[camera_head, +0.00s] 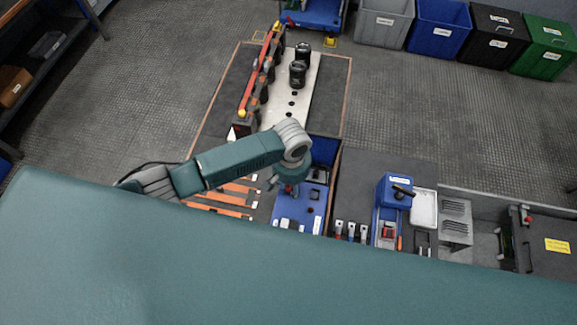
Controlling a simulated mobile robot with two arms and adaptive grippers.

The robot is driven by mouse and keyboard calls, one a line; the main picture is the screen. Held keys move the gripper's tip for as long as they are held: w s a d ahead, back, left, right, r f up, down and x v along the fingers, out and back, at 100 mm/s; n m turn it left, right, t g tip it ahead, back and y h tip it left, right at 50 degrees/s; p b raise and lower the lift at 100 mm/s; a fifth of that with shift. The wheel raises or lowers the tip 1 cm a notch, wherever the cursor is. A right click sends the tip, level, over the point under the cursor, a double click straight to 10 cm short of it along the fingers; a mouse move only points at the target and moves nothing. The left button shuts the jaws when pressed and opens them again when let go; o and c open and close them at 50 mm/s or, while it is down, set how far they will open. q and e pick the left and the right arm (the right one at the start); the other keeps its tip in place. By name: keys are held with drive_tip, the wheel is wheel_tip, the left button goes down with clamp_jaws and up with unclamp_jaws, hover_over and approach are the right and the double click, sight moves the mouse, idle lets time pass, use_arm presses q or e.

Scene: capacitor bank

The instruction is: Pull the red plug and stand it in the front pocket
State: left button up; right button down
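My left arm reaches in from the left, and its gripper (286,190) points down over the left part of a blue tray (283,210). A small red piece shows at the fingertips; it may be the red plug, but it is too small to be sure. The arm's wrist hides most of the gripper, so I cannot tell whether the fingers are open or shut on it. The tray has dark square pockets on its right side and pale labels near its front edge. I cannot tell which is the front pocket. My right gripper is not in view.
Behind stands a pale plate (297,115) with black cylinders (298,74) and a red bar (259,70). Orange strips (217,211) lie left of the tray. Right of it are a blue box (394,190), a white tray (424,208) and a grey block (456,221).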

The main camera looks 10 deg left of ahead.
use_arm(q)
drive_tip(key=shift+s+f, duration=0.3)
drive_tip(key=shift+f, duration=0.2)
drive_tip(key=shift+r, duration=0.1)
drive_tip(key=shift+r, duration=0.1)
wheel_tip(320, 180, up, 12)
drive_tip(key=shift+w, duration=0.3)
idle(0.3)
